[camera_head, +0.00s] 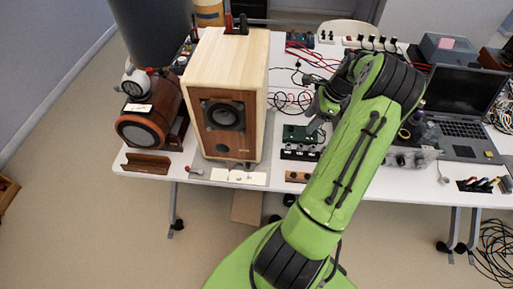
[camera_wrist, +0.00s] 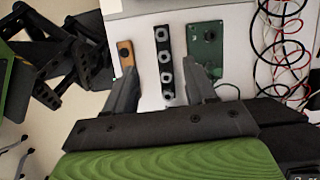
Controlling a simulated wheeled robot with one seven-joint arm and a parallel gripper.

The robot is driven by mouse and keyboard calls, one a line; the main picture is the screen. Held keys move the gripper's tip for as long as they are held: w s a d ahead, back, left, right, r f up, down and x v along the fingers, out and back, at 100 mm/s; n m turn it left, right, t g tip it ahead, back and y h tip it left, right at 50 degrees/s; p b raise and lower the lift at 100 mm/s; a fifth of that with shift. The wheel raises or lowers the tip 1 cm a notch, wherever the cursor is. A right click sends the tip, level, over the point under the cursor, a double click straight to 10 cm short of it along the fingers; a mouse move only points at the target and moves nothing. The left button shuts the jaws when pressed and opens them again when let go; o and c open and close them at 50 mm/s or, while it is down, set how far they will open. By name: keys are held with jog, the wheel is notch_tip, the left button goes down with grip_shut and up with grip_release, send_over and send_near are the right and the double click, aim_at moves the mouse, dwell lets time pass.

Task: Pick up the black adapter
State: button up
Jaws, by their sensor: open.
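My gripper (camera_wrist: 160,70) is open, its two grey fingers apart and nothing held between them. In the wrist view, a black strip with several round silver fittings (camera_wrist: 164,62) lies on the table beyond and between the fingertips. In the head view, my gripper is partly hidden by my green arm, above the table near a green circuit board (camera_head: 298,133). I cannot tell for sure which thing is the black adapter. Black plugs (camera_head: 371,40) sit in a white power strip at the table's back, far from my gripper.
A wooden speaker (camera_head: 225,105) stands left of my arm, with a brown round device (camera_head: 150,122) further left. A laptop (camera_head: 462,105) is on the right. A small wooden block (camera_wrist: 126,54) lies beside the black strip. Red and black cables (camera_wrist: 278,50) lie right of the green board.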

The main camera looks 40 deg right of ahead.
aim_at(290, 145)
jog(key=shift+m, duration=0.3)
jog(key=b+x, duration=0.1)
jog(key=x, duration=0.4)
jog(key=b+x, duration=0.1)
jog(key=x, duration=0.5)
jog(key=b+x, duration=0.1)
jog(key=x, duration=0.4)
jog(key=shift+s+d+f, duration=0.1)
jog(key=shift+d+f, duration=0.15)
jog(key=shift+f, duration=0.1)
jog(key=shift+r, duration=0.1)
grip_shut()
